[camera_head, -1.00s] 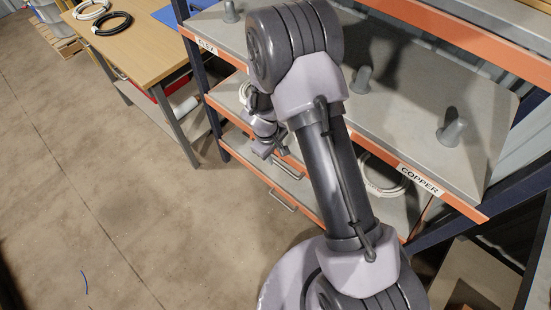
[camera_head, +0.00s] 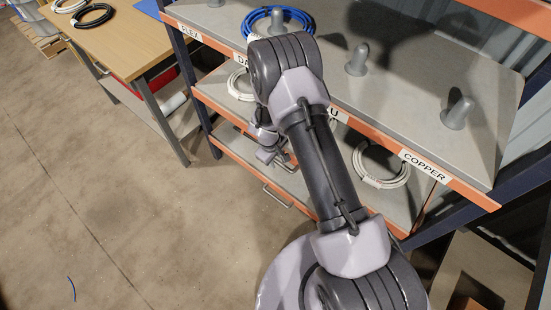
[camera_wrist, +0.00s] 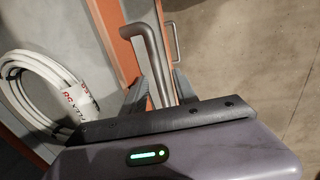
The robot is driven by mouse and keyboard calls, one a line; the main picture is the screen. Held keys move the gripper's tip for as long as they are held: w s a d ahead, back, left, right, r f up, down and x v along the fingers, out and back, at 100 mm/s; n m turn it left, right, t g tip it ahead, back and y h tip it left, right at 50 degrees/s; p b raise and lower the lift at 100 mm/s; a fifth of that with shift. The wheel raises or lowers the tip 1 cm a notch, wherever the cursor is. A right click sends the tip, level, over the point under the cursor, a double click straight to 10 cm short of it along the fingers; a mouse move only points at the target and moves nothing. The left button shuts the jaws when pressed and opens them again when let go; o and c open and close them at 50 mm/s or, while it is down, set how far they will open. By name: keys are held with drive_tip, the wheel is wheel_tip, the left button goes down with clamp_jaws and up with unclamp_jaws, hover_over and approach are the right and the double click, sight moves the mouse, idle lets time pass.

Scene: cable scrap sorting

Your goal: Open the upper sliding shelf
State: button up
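The upper sliding shelf (camera_head: 234,118) has an orange front edge and carries white cable coils. Its handle, a bent grey metal bar, fills the upper middle of the wrist view (camera_wrist: 153,55). In the head view, my gripper (camera_head: 272,155) is at this shelf's front, partly hidden by my arm. In the wrist view, my gripper (camera_wrist: 160,92) has its two dark fingers apart, one on each side of the handle bar. The bar runs between them; I cannot tell whether either finger touches it. The shelf looks closed.
A lower shelf's handle (camera_head: 277,197) shows below; it also shows in the wrist view (camera_wrist: 176,42). A white coil (camera_wrist: 45,92) lies left of my gripper. A blue coil (camera_head: 263,14) lies on the top shelf. A wooden table (camera_head: 125,42) stands left. The floor (camera_head: 110,200) in front is mostly clear.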

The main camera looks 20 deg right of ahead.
clamp_jaws()
idle(1.2)
